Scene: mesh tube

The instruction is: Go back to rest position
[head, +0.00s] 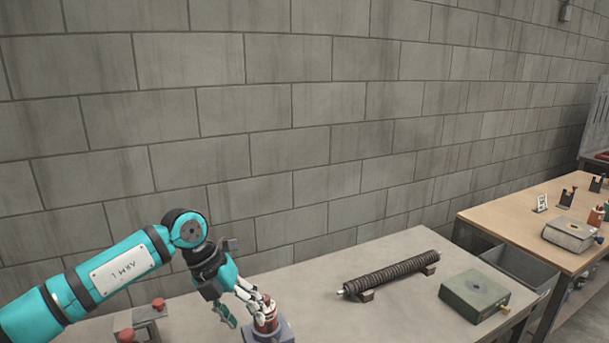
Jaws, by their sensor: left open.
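My left gripper (247,309) is open, at the end of my teal arm, pointing down over the near part of the grey table (310,270). One finger overlaps a small red and pale cylinder (266,324) in the picture; the other hangs to its left. I cannot tell whether the finger touches it. The cylinder stands upright in a blue-grey block (284,333) at the bottom edge of the view. My right gripper is not in view.
A dark ribbed tube (390,275) lies on two small supports to the right. A metal stand with red knobs (148,314) is at the left. A block wall (300,120) rises behind; a wooden table (520,215) stands right.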

